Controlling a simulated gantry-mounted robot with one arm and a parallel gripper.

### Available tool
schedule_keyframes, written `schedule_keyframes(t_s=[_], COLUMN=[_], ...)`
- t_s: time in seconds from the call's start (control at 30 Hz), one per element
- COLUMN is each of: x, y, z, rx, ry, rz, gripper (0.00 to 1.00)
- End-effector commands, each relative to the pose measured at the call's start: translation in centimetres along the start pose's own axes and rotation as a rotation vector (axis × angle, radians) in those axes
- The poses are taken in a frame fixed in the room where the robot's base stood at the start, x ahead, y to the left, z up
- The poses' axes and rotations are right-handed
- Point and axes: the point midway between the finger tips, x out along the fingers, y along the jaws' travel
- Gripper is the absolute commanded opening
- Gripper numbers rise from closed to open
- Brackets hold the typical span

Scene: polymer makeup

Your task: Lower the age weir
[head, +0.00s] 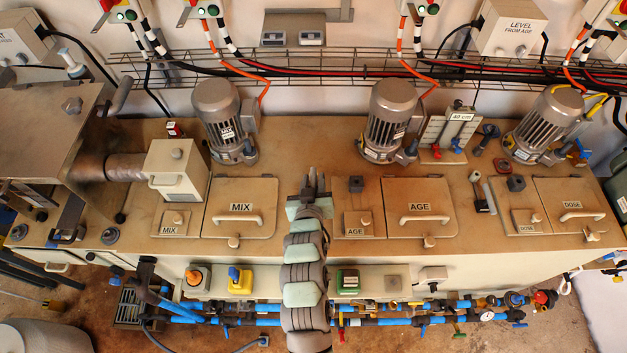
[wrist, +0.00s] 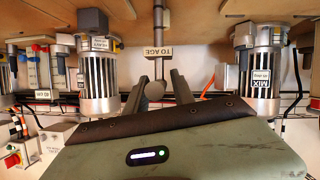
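The age weir shows in the wrist view as a slim grey rod with a round knob (wrist: 155,88) and a tag (wrist: 158,52) reading "TO AGE". My gripper (wrist: 157,80) has its two dark fingers spread, one on either side of the knob. A narrow gap shows on the knob's right; contact on its left is unclear. In the head view my gripper (head: 315,178) is over the tank top between the MIX lid (head: 240,222) and the AGE lid (head: 415,195). My gripper and arm mostly hide the weir there.
The MIX motor (head: 224,120) and AGE motor (head: 387,118) stand behind, on either side. A small dark block (head: 356,184) sits close to the right of my gripper. Cables (head: 300,75) run along the back wall. The tank top behind my gripper is clear.

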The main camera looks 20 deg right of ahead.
Motion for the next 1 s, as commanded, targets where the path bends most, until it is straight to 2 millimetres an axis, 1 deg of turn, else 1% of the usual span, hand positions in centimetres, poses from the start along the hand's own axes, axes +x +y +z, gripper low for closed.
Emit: schedule_keyframes(t_s=[0.03,0.07,0.33,1.0], x=[-0.01,-0.01,-0.01,-0.02], y=[-0.01,-0.01,-0.01,0.00], z=[0.00,0.00,0.00,-0.04], rx=[0.000,0.000,0.000,0.000], ry=[0.000,0.000,0.000,0.001], rz=[0.000,0.000,0.000,0.000], gripper=[0.25,0.22,0.00,0.00])
